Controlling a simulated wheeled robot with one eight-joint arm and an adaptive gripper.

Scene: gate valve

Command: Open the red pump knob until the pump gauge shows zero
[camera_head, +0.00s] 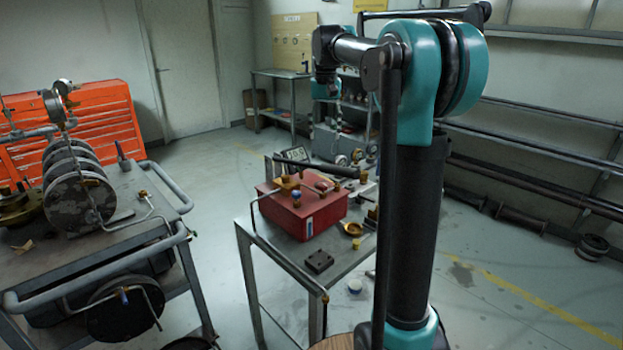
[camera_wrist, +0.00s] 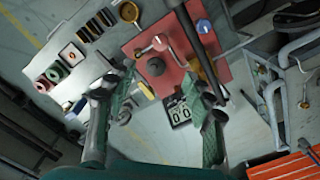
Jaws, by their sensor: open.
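A red pump box (camera_head: 312,222) sits on a metal table, with brass fittings, a blue knob (camera_head: 296,195) and a dark bar on top. In the wrist view the red box (camera_wrist: 183,75) lies beyond my fingers. A small red knob (camera_wrist: 160,42) with a pale lever shows on it, beside a dark round cap (camera_wrist: 155,67). A digital gauge (camera_wrist: 179,112) shows between my fingers; zeros seem visible, but its full reading is unclear. My gripper (camera_wrist: 160,80) is open and empty, apart from the knob.
The metal table (camera_head: 282,250) also bears a dark block (camera_head: 319,261) and a brass dish (camera_head: 353,229). At the left stands a cart (camera_head: 120,240) with round metal plates, near an orange tool cabinet (camera_head: 105,115). Open floor lies between cart and table.

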